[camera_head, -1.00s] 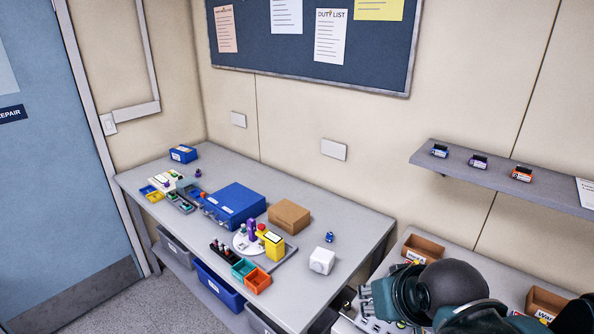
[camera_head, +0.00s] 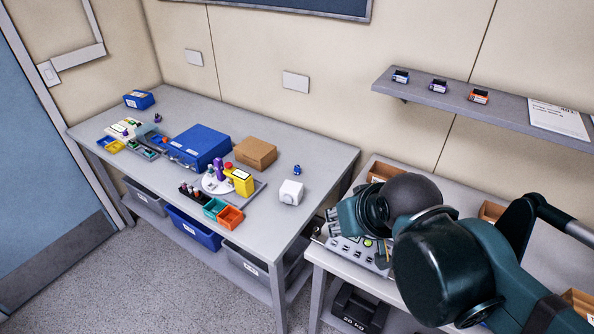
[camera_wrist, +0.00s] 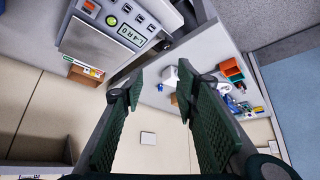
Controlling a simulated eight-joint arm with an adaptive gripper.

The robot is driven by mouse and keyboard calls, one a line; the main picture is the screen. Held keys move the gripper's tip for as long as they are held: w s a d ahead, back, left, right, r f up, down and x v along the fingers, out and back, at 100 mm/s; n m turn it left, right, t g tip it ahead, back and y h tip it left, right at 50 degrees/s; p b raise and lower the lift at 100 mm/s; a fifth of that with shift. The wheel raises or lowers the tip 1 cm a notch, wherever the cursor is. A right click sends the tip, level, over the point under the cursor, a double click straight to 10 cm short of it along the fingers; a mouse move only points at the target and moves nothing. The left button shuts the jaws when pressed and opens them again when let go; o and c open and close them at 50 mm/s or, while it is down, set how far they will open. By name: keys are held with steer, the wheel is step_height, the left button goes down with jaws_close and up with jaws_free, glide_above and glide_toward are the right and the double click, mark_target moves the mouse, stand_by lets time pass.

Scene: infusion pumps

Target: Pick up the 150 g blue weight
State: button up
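A small blue object (camera_head: 297,170) stands near the right end of the left table, just behind a white box (camera_head: 291,192). It looks like a blue weight, but no marking is readable. A small purple object (camera_head: 158,118) stands near the far left end of the same table. My gripper (camera_wrist: 160,77) is open and empty in the wrist view, its two green padded fingers apart.
A device with buttons and a display (camera_wrist: 132,32) lies under my arm. Blue case (camera_head: 199,147), cardboard box (camera_head: 256,152), yellow block (camera_head: 243,182) and orange bin (camera_head: 230,217) occupy the left table. A wall shelf (camera_head: 440,95) holds small labelled items.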

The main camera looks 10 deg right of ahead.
steer(key=shift+o, duration=0.5)
steer(key=w+r+n+g+p, duration=0.2)
steer(key=w+r+n, duration=0.3)
steer(key=w, duration=0.7)
steer(key=n+g+p, duration=0.5)
steer(key=n+p, duration=0.1)
steer(key=n, duration=0.7)
glide_above(298, 166)
steer(key=f, duration=1.8)
steer(key=shift+s+f, duration=0.35)
steer(key=shift+w+f, duration=0.25)
steer(key=shift+f, duration=0.25)
steer(key=shift+f, duration=1.3)
